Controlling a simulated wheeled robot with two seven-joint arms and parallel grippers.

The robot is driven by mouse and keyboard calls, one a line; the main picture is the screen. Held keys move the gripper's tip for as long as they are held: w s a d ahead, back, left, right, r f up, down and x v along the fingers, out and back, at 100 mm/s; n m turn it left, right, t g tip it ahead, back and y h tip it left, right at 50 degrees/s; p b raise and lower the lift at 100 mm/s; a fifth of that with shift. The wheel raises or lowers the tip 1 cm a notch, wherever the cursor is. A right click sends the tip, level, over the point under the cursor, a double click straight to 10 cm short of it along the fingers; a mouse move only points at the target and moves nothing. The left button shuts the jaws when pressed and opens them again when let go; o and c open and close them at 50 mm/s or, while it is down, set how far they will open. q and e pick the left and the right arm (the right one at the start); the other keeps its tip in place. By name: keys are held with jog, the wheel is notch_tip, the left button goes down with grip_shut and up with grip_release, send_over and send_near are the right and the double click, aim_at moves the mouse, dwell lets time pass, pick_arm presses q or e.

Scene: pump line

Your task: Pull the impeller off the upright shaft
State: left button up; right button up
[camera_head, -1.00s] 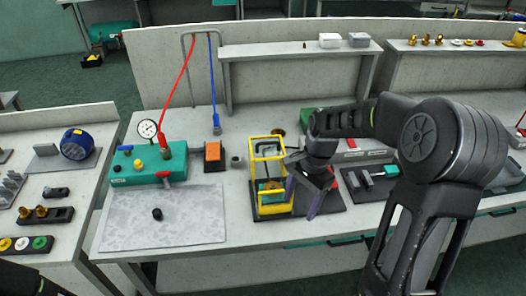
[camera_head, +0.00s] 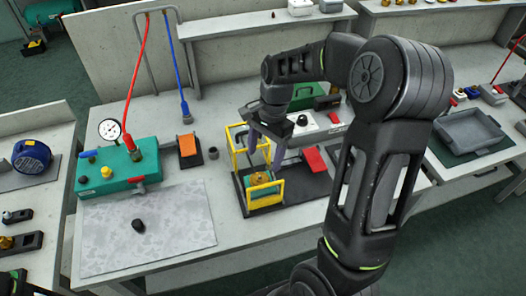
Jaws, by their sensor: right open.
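A yellow cage-like frame (camera_head: 237,157) stands on a dark base plate on the bench. A brass and green part (camera_head: 261,179) sits low inside it; I cannot tell whether this is the impeller. The upright shaft cannot be made out. My right gripper (camera_head: 266,147) points down at the back right of the frame. Its purple-grey fingers are apart and close to the frame's bars; I cannot tell whether they touch. I see nothing held between them. The gripper and arm hide what stands behind the frame. My left gripper is not in view.
A green pump block (camera_head: 117,170) with a gauge (camera_head: 110,130) stands left, beside an orange-topped box (camera_head: 188,146). A speckled mat (camera_head: 180,220) carries a small black knob (camera_head: 138,226). A red-handled part (camera_head: 314,160) lies right of the frame. A grey tray (camera_head: 470,135) is farther right.

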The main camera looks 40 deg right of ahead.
aim_at(260, 178)
jog(key=shift+w+f, duration=0.1)
jog(key=shift+f, duration=0.15)
jog(key=shift+a+f+b, duration=0.2)
jog(key=shift+f+b, duration=0.7)
jog(key=shift+a+f+b, duration=0.15)
jog(key=shift+f+b, duration=0.75)
jog(key=shift+a+f+b, duration=0.15)
jog(key=shift+f+b, duration=0.2)
jog(key=shift+f, duration=0.2)
jog(key=shift+r, duration=0.15)
jog(key=shift+p, duration=0.3)
jog(key=shift+f, duration=0.25)
jog(key=shift+s+a+f+b, duration=0.1)
jog(key=shift+f+b, duration=0.2)
jog(key=shift+f, duration=0.1)
jog(key=shift+s+a+f+b, duration=0.1)
jog(key=shift+f+b, duration=0.15)
jog(key=shift+f, duration=0.1)
